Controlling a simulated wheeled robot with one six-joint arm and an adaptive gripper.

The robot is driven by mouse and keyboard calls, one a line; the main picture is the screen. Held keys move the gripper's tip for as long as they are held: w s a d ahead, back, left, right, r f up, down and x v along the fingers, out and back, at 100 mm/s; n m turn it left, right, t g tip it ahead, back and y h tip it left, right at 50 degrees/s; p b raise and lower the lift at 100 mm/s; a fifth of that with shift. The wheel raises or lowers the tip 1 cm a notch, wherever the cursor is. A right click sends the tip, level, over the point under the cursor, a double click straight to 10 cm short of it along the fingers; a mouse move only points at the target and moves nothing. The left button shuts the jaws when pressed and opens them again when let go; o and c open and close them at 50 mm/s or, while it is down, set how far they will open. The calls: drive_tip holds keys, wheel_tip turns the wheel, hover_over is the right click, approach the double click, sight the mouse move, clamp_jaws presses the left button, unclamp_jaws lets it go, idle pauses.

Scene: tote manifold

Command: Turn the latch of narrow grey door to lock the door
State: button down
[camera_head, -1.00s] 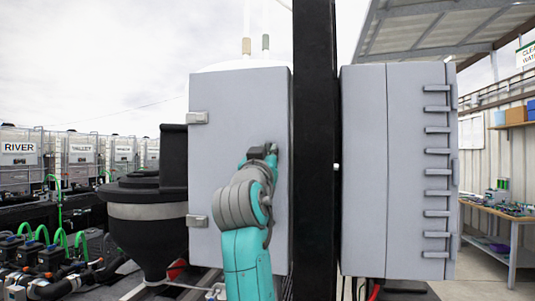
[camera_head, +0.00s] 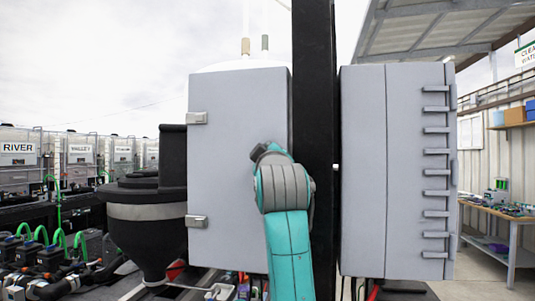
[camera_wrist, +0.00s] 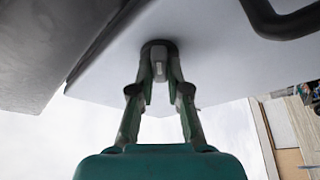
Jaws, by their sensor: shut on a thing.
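The narrow grey door (camera_head: 228,150) is a flat upright panel left of the black post, with two hinges on its left edge. It looks closed against its cabinet. Its latch (camera_wrist: 158,62) shows in the wrist view as a small grey knob standing out from the pale door face (camera_wrist: 215,65). My gripper (camera_wrist: 159,76) has a finger on each side of the latch and is shut on it. In the head view my wrist and arm are in front of the door's right edge and hide the latch and the fingers.
A black post (camera_head: 313,100) stands just right of the door. A wider grey cabinet (camera_head: 385,170) with several hinges is beyond it. A black hopper (camera_head: 150,215) stands to the left. In the wrist view, a dark curved bar (camera_wrist: 285,22) is close to the door face.

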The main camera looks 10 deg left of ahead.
drive_tip(key=n+g, duration=0.1)
drive_tip(key=n, duration=0.1)
drive_tip(key=n+y, duration=0.1)
drive_tip(key=n, duration=0.2)
drive_tip(key=shift+r+g, duration=0.1)
drive_tip(key=shift+g, duration=0.3)
drive_tip(key=shift+n+g, duration=0.7)
drive_tip(key=shift+n, duration=1.1)
drive_tip(key=c, duration=1.1)
unclamp_jaws()
drive_tip(key=shift+c, duration=0.2)
drive_tip(key=shift+s, duration=0.1)
drive_tip(key=v, duration=1.1)
drive_tip(key=shift+s+d, duration=0.2)
drive_tip(key=shift+s, duration=0.15)
